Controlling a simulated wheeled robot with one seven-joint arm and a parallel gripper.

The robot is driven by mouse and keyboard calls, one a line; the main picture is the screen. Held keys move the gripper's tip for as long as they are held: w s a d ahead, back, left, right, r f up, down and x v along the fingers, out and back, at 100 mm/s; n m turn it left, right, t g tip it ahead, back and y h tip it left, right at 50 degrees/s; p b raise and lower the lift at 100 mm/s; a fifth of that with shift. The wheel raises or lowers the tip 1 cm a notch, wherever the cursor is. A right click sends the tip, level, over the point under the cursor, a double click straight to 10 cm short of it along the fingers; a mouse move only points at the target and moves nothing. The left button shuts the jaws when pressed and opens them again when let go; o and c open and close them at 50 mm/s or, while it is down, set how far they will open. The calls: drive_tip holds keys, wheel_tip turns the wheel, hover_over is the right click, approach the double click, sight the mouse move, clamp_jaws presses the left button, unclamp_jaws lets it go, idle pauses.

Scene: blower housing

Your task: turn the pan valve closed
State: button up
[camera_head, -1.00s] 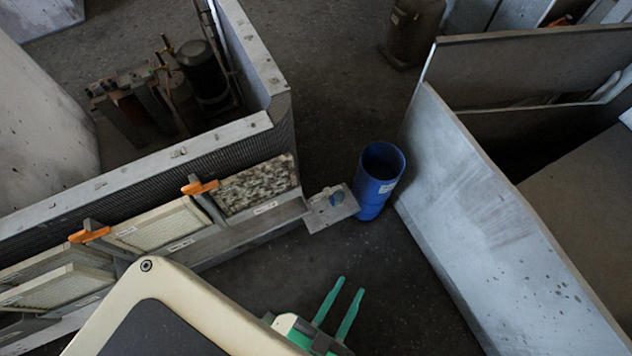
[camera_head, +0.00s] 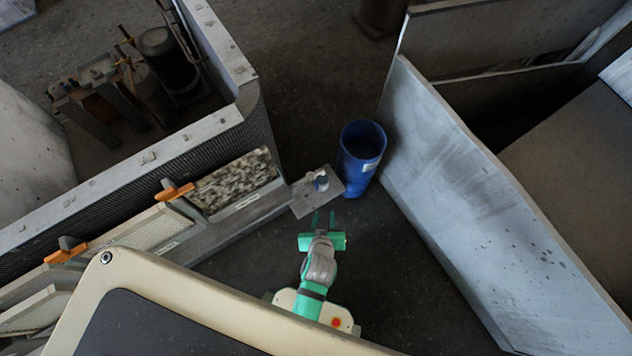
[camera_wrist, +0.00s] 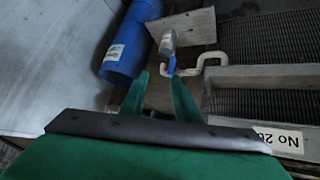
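The pan valve (camera_head: 321,182) is on a small grey plate (camera_head: 301,206) at the end of the filter housing. In the wrist view it shows as a grey round body with a small blue handle (camera_wrist: 171,66) beside a white bent pipe (camera_wrist: 208,58). My green gripper (camera_head: 323,219) is just short of the plate in the head view. In the wrist view its two fingers (camera_wrist: 158,77) are apart with nothing between them. The blue handle is just beyond the right fingertip; I cannot tell whether they touch.
A blue cylinder bucket (camera_head: 360,160) stands right beside the plate, and also shows in the wrist view (camera_wrist: 126,45). A tall grey panel (camera_head: 470,190) is to the right. Filters with orange clips (camera_head: 175,191) line the housing at left. Dark floor lies between.

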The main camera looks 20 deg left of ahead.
drive_tip(key=w+a+f+n+g+y, duration=0.1)
drive_tip(key=w+a+f+n+g, duration=0.2)
drive_tip(key=w, duration=0.4)
drive_tip(key=n+g, duration=0.3)
approach(316, 185)
drive_tip(key=f, duration=0.2)
drive_tip(key=x, duration=0.7)
drive_tip(key=w+x, duration=0.1)
drive_tip(key=x, duration=0.2)
drive_tip(key=shift+a+f, duration=0.1)
drive_tip(key=shift+w, duration=0.1)
drive_tip(key=shift+c, duration=0.2)
drive_tip(key=shift+y, duration=0.3)
clamp_jaws()
